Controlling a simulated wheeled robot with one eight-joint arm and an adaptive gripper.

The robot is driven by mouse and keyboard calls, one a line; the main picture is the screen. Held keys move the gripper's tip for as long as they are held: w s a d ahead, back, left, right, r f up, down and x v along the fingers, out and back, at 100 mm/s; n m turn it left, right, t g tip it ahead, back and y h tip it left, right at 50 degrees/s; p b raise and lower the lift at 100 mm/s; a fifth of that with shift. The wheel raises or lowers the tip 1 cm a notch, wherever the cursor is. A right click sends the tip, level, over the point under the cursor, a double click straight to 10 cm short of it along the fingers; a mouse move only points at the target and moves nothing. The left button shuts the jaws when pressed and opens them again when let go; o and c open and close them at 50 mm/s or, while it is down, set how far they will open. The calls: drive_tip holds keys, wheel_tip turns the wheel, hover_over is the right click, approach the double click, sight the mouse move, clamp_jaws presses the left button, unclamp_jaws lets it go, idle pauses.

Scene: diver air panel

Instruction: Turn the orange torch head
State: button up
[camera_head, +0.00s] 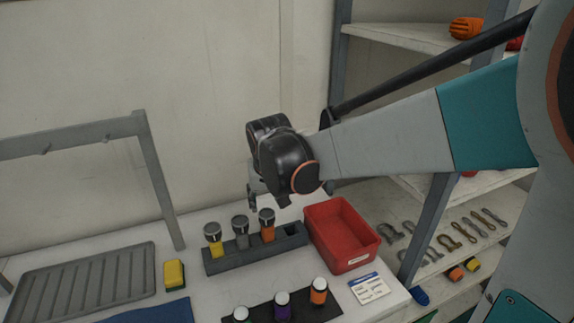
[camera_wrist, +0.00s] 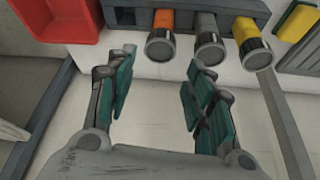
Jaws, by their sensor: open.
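The orange torch (camera_head: 267,233) stands upright in the right part of a dark grey rack (camera_head: 222,264), beside a grey torch (camera_head: 241,238) and a yellow torch (camera_head: 215,247). Its head is dark with a grey rim. In the wrist view the orange torch (camera_wrist: 162,42) lies ahead of my gripper (camera_wrist: 160,80), roughly in line with the gap between the fingers. The fingers are spread open, with teal pads and nothing between them. In the head view my gripper (camera_head: 253,203) hangs close by the torch heads; contact cannot be told there.
A red bin (camera_head: 346,262) stands right of the rack, with an empty rack slot between. A yellow sponge (camera_head: 174,275) and ribbed grey tray (camera_head: 85,285) lie left. Small capped bottles (camera_head: 282,304) stand on a dark mat in front. A white card (camera_head: 369,288) lies near the bin.

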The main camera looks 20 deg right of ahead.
sight(267, 214)
drive_tip(key=b+x, duration=0.3)
drive_tip(key=x, duration=0.7)
drive_tip(key=shift+s, duration=0.1)
drive_tip(key=c, duration=0.8)
